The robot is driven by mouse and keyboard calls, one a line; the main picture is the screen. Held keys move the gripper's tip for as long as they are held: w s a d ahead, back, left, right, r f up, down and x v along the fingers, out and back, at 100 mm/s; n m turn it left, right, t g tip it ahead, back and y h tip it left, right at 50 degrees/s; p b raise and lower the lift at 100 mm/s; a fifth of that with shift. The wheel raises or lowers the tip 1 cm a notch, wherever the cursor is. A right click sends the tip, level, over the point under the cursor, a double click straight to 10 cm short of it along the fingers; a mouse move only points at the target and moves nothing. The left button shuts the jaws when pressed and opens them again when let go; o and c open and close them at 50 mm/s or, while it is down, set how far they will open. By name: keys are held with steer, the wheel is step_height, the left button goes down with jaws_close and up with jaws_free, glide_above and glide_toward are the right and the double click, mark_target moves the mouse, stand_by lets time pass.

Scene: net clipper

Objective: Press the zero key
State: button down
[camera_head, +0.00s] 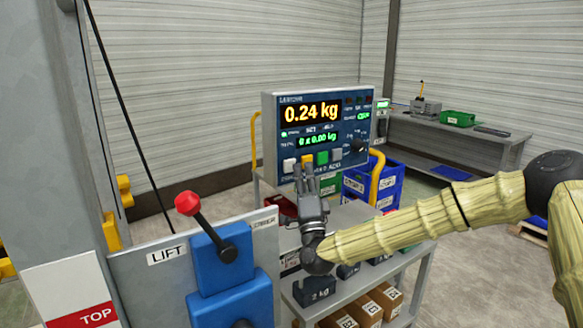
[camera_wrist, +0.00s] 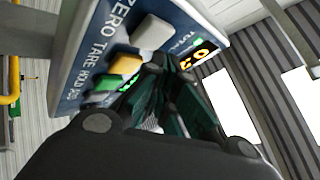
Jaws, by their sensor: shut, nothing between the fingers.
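The weighing panel (camera_head: 268,130) is a blue-faced box reading 0.24 kg, with a row of coloured keys along its lower face. The zero key (camera_head: 290,165) is the white one at the left end; in the wrist view the white key (camera_wrist: 152,33) has the word ZERO by it. The yellow tare key (camera_head: 307,160) is beside it, then a green key (camera_head: 322,157). My gripper (camera_head: 304,172) is shut and empty, with its tips just below and in front of the white and yellow keys. In the wrist view its fingertips (camera_wrist: 160,68) are near the yellow key. I cannot tell whether they touch.
A lift control with a red-knobbed lever (camera_head: 188,203) stands at the front left. A grey shelf cart (camera_head: 415,255) with weights and boxes is below the panel. Blue bins (camera_head: 388,185) are to the right, and a workbench (camera_head: 480,140) is at the back right.

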steer(key=shift+w, duration=0.1)
stand_by(0.6)
steer(key=shift+w+a+b, duration=0.25)
steer(key=shift+a+b, duration=0.05)
steer(key=shift+b, duration=0.2)
steer(key=shift+w+a, duration=0.15)
steer(key=shift+w, duration=0.15)
stand_by(0.7)
steer(key=shift+s+b, duration=0.1)
steer(key=shift+b, duration=0.25)
steer(key=shift+s+d, duration=0.45)
steer(key=shift+s, duration=0.1)
steer(key=shift+s+d+b, duration=0.45)
steer(key=shift+s+d, duration=0.3)
steer(key=shift+s, duration=0.3)
steer(key=shift+s+d+b, duration=0.45)
steer(key=shift+s+d, duration=0.25)
steer(key=shift+s, duration=0.3)
